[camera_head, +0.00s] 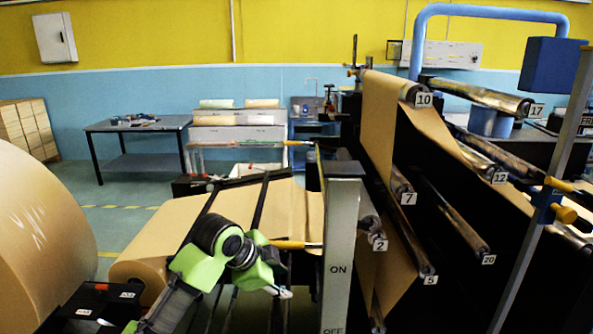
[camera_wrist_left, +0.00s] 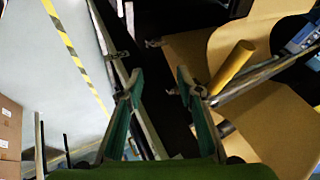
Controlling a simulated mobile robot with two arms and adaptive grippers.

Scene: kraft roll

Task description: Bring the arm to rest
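My left arm (camera_head: 235,250), green and black, reaches in from the lower left in the head view, over the kraft machine's front. My left gripper (camera_wrist_left: 158,88) shows in the left wrist view with its two green fingers apart and nothing between them. In the head view only a small pale part of the gripper (camera_head: 282,293) shows, low beside the ON/OFF post (camera_head: 341,240). A yellow handle (camera_head: 290,245) is just above it there. A yellow handle (camera_wrist_left: 232,66) is right of the fingers in the wrist view, apparently not gripped. My right gripper is not in view.
A big kraft roll (camera_head: 40,235) fills the left. Numbered rollers (camera_head: 410,95) and hanging paper (camera_head: 378,130) stand at right. A grey table (camera_head: 140,123) is at the back left, with open floor (camera_head: 115,215) before it.

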